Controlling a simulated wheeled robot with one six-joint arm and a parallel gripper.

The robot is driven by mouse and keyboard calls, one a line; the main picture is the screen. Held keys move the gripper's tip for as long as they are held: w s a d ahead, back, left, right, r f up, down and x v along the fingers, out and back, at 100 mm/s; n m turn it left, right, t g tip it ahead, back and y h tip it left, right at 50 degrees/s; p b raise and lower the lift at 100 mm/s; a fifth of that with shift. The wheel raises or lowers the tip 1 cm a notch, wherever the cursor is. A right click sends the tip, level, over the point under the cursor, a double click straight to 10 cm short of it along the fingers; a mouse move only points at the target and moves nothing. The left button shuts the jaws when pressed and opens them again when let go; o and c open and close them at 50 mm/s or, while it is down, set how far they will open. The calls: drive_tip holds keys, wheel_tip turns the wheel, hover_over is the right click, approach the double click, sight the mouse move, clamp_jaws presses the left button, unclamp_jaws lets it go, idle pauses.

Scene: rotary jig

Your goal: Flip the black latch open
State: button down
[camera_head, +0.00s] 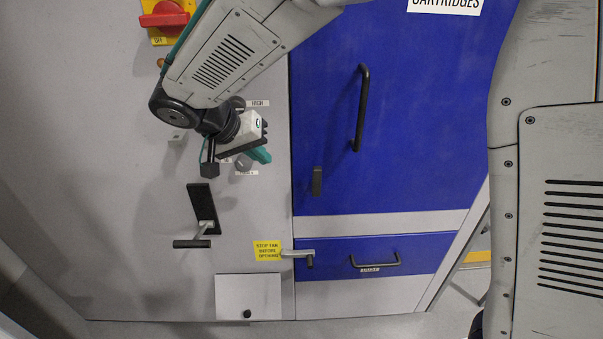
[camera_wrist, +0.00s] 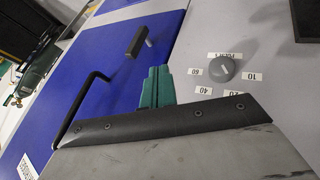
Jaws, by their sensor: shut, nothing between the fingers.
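The black latch (camera_head: 317,181) is a small upright bar low on the left edge of the large blue door (camera_head: 420,140). In the wrist view the black latch (camera_wrist: 127,42) stands out from the blue panel, with a short pale pin beside it. My gripper (camera_head: 262,156) has teal fingers and is in front of the grey panel, up and to the left of the latch. In the wrist view its fingertips (camera_wrist: 157,72) are together and empty, apart from the latch in the picture. The gripper body hides the lower part of that view.
A black door handle (camera_head: 361,108) is above the latch. A grey knob (camera_head: 243,164) is close by the fingers. Below are a lever with a black grip (camera_head: 192,244), another lever (camera_head: 298,254) by a yellow label, and a drawer handle (camera_head: 376,263). A red switch (camera_head: 164,15) is upper left.

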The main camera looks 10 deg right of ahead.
drive_tip(key=shift+d, duration=0.1)
idle(0.3)
drive_tip(key=d+f, duration=0.2)
drive_tip(key=d, duration=0.1)
drive_tip(key=w+d+f, duration=0.1)
drive_tip(key=d+f, duration=0.2)
drive_tip(key=w+d+f, duration=0.1)
drive_tip(key=d+f, duration=0.2)
drive_tip(key=shift+w, duration=0.15)
drive_tip(key=shift+r, duration=0.1)
idle(0.4)
